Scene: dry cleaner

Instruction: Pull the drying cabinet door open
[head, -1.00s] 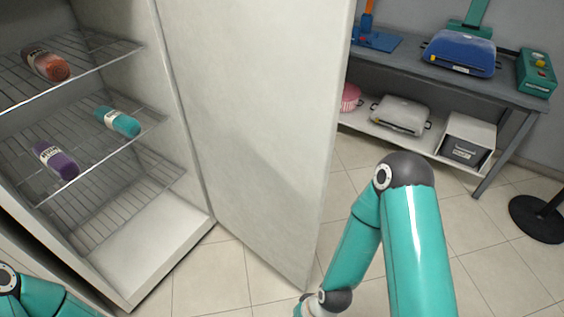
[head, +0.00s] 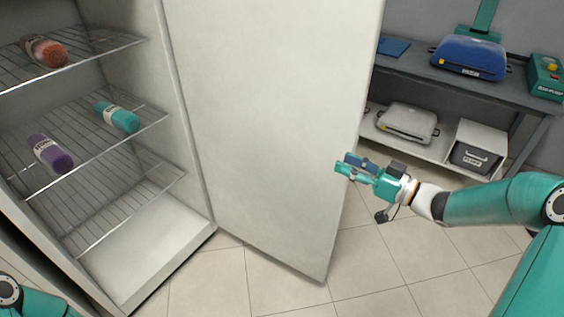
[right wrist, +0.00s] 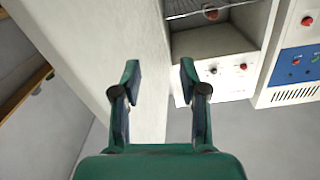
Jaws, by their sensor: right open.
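The drying cabinet door (head: 265,120) stands wide open in the head view, swung to the right of the cabinet. The cabinet's inside shows wire shelves (head: 85,160) with an orange-red bottle (head: 45,51), a teal bottle (head: 117,117) and a purple bottle (head: 50,153). My right gripper (head: 345,167) is open and empty by the door's free edge. In the right wrist view the door (right wrist: 125,50) also shows, beyond the open fingers (right wrist: 160,75). I cannot tell whether the gripper touches it. The left gripper is out of view; only part of my left arm shows.
A grey bench (head: 450,88) stands at the back right, with a blue machine (head: 468,57) on top and a grey case (head: 407,122) and a white box (head: 480,147) below. Tiled floor (head: 380,265) in front is clear. The right wrist view shows control panels (right wrist: 293,65).

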